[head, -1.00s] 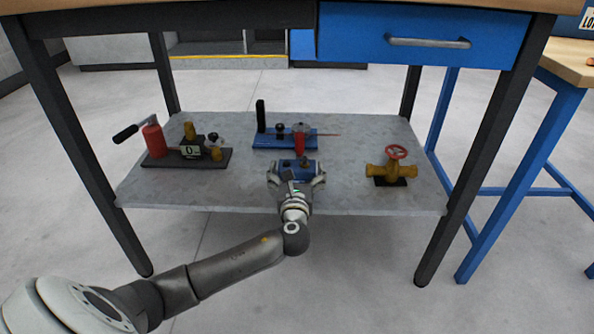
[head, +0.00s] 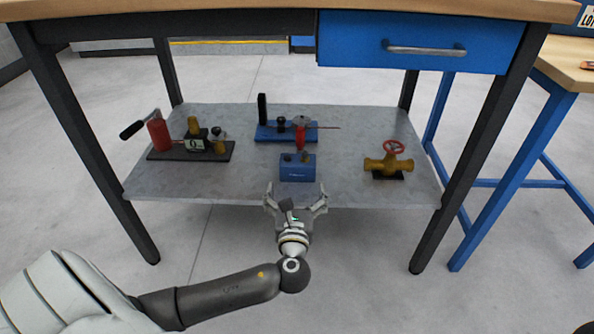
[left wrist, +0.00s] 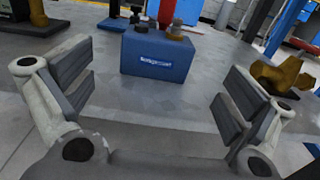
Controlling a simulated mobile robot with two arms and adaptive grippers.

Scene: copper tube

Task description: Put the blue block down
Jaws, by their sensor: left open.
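The blue block (head: 297,168) sits upright on the grey lower shelf (head: 235,185) of the workbench, close to its front edge. Small knobs stand on its top. It also shows in the left wrist view (left wrist: 156,57), with its front face towards me and white lettering on it. My left gripper (head: 295,196) is open and empty, just in front of the block and apart from it. In the left wrist view its two fingers (left wrist: 160,97) stand wide on either side, with the block beyond them. My right gripper is not in view.
A blue fixture with a red part (head: 285,131) stands behind the block. A dark-based device with a red cylinder (head: 158,134) is at the left. A brass valve with a red handwheel (head: 388,165) is at the right. The bench top and blue drawer (head: 425,35) are overhead.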

